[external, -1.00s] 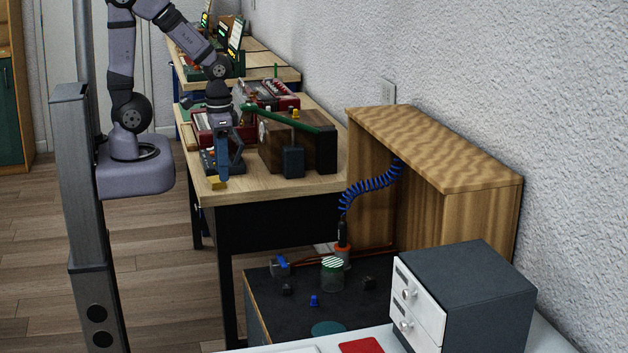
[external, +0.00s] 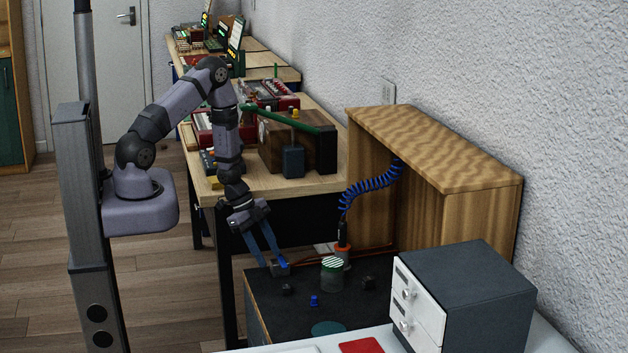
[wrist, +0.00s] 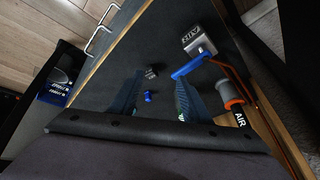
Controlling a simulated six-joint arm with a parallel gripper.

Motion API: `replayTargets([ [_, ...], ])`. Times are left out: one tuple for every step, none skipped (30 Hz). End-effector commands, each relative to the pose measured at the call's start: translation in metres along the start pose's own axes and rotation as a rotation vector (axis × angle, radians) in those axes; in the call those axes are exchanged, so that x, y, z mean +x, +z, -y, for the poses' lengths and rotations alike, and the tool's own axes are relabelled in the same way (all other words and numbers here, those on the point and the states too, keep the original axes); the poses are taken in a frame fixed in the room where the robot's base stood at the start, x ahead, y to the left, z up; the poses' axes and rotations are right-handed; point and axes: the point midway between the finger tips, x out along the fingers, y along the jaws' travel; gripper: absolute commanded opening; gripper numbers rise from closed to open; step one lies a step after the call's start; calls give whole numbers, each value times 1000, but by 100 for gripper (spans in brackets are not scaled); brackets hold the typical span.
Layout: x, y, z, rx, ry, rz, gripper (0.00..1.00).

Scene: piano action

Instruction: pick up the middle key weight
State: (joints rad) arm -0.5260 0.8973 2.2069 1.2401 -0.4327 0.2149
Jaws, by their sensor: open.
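I cannot tell for certain which piece is the middle key weight. The small pieces on the dark bench mat (external: 300,322) are a dark block (external: 287,289), a blue piece (external: 314,300) and another dark block (external: 369,283). In the wrist view a dark block (wrist: 151,73) and the blue piece (wrist: 149,95) show between my fingers in the picture. My gripper (external: 272,262) is open, empty and tilted down over the mat's far left part, above and beyond the small pieces. Its two blue fingers also show in the wrist view (wrist: 158,85).
A striped-lid jar (external: 332,276) and an orange-collared air tool (wrist: 233,101) stand to the right. White drawers (external: 420,300) and a wooden hutch (external: 440,150) bound the bench. The mat's front is fairly open.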

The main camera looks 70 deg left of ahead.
Motion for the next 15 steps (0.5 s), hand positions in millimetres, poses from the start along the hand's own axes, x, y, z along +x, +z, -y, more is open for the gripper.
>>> replayTargets([
  [21, 8, -15, 17, 37, -55, 43],
  [28, 8, -22, 25, 52, -92, 43],
  [35, 8, -28, 18, 62, -141, 43],
  [39, 8, -31, 4, 64, -178, 43],
  [44, 9, -33, -15, 60, -217, 43],
  [48, 9, -34, -47, 50, -267, 43],
  [52, 10, -35, -71, 40, -305, 43],
  [55, 11, -36, -95, 30, -342, 43],
  [59, 11, -37, -125, 14, -392, 43],
  [61, 12, -37, -146, 2, -427, 43],
  [63, 13, -38, -168, -11, -461, 43],
  [64, 13, -37, -195, -31, -505, 43],
  [65, 14, -38, -213, -44, -534, 43],
  [66, 15, -38, -230, -58, -561, 43],
  [66, 16, -37, -251, -75, -594, 43],
])
